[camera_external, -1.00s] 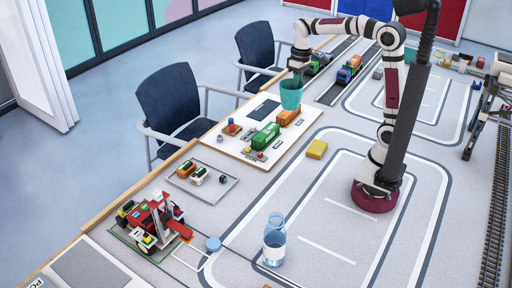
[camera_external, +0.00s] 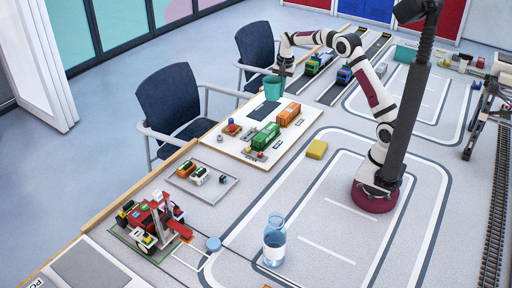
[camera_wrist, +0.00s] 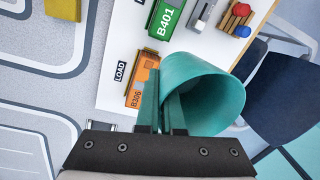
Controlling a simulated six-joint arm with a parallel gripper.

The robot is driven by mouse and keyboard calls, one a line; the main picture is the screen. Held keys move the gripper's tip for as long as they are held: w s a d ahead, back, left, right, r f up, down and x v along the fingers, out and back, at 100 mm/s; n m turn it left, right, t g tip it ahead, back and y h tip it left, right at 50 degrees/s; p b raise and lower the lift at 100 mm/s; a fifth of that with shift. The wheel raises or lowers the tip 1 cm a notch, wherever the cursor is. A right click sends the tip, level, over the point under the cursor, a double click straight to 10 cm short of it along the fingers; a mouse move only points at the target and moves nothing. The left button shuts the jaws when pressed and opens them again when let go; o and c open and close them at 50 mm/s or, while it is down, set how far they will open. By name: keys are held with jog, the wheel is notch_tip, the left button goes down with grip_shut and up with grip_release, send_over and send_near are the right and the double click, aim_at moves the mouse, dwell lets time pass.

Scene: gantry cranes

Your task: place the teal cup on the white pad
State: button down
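My gripper (camera_wrist: 163,112) is shut on the wall of the teal cup (camera_wrist: 208,88), with the cup's open mouth showing in the wrist view. In the external view the cup (camera_external: 273,89) hangs upright under my gripper (camera_external: 281,72). It appears above the far end of the white board (camera_external: 233,143), near a dark rectangle (camera_external: 264,110). I cannot pick out a separate white pad with certainty. The cup hides part of the board and an orange container in the wrist view.
An orange container (camera_external: 290,114) and a green container (camera_external: 265,138) stand on the board. A yellow block (camera_external: 317,149) lies to its right. Toy trucks (camera_external: 319,63) stand beyond. Two blue chairs (camera_external: 170,100) stand along the table's left edge. A bottle (camera_external: 274,240) stands nearer the camera.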

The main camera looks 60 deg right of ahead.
jog(key=w+d+f+m, duration=0.2)
jog(key=d+f+m, duration=0.2)
jog(key=w+a+f, duration=0.4)
jog(key=w+a, duration=0.1)
jog(key=w+a+f, duration=0.2)
jog(key=a+f, duration=0.1)
jog(key=shift+w+a, duration=0.25)
jog(key=shift+f, duration=1.9)
jog(key=shift+f, duration=0.15)
jog(key=c, duration=1.1)
grip_release()
jog(key=shift+o, duration=0.2)
